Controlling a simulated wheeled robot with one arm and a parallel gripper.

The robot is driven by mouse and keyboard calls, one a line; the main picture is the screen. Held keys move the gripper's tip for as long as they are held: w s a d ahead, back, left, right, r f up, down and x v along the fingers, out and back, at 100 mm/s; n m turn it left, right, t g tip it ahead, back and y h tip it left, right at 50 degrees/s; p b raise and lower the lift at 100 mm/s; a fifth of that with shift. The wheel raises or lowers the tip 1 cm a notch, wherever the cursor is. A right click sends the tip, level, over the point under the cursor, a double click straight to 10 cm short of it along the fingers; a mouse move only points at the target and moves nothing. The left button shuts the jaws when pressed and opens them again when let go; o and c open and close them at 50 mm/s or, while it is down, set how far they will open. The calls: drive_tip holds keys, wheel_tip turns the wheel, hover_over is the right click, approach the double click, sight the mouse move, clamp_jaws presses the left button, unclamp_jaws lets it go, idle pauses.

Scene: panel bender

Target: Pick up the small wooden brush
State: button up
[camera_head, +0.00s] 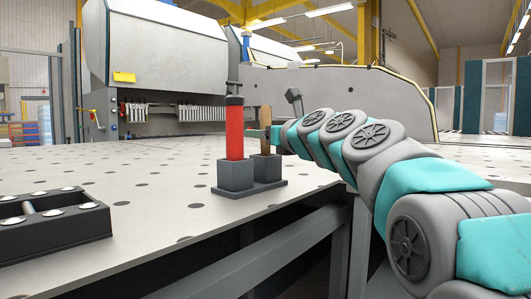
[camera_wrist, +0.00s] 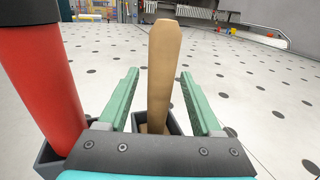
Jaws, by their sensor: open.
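The small wooden brush shows as a tan handle (camera_wrist: 163,60) standing upright in a dark grey square cup (camera_wrist: 176,124); whatever is down in the cup is hidden. In the head view the handle (camera_head: 266,120) rises from the right cup of a two-cup holder (camera_head: 237,177). My gripper (camera_wrist: 158,74) is open, with one green finger on each side of the handle and a visible gap on both sides. In the head view my gripper (camera_head: 261,134) is level with the handle, reaching in from the right.
A red cylinder with a black top (camera_head: 235,132) stands in the left cup, close beside my left finger in the wrist view (camera_wrist: 35,90). A black tray (camera_head: 50,224) lies at left. The perforated table (camera_head: 120,165) is otherwise mostly clear.

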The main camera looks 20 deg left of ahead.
drive_tip(key=shift+x, duration=1.05)
clamp_jaws()
